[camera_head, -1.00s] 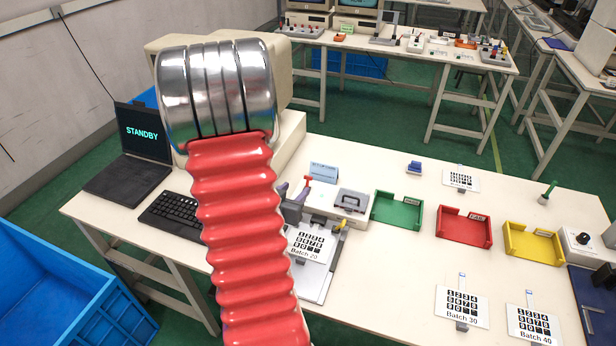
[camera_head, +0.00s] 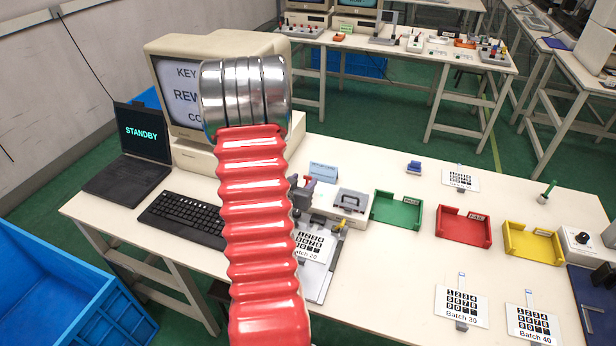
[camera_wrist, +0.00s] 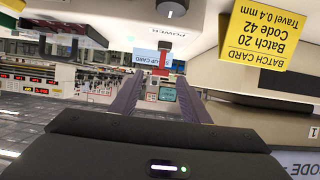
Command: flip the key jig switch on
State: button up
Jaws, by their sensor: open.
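The key jig (camera_head: 322,272) is a pale grey unit on the table, partly behind my arm, with a Batch 20 keypad film (camera_head: 318,243) on it. A white box with a grey handle-like part (camera_head: 352,203) stands at its back. My gripper (camera_head: 303,188) is open beside the box, largely hidden by my red arm sleeve. In the wrist view, my gripper (camera_wrist: 160,88) has its two dark fingers apart. A red switch lever (camera_wrist: 163,61) shows between and beyond the fingertips, near a POWER label (camera_wrist: 167,31). I cannot tell whether the fingers touch it.
A yellow batch card (camera_wrist: 265,35) hangs close at the right in the wrist view. A blue setup card (camera_head: 323,171) stands behind the jig. Green (camera_head: 396,222), red (camera_head: 463,241) and yellow (camera_head: 533,256) trays are to the right. A laptop (camera_head: 142,135) reads STANDBY.

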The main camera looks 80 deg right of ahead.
aim_at(308, 177)
jog(key=shift+x, duration=2.5)
jog(key=shift+c, duration=0.2)
jog(key=c, duration=1)
jog(key=shift+d+y, duration=0.15)
jog(key=shift+y, duration=0.15)
jog(key=shift+s+d+f+y, duration=0.1)
jog(key=shift+d+f+y, duration=0.1)
jog(key=shift+y, duration=0.5)
jog(key=o, duration=1)
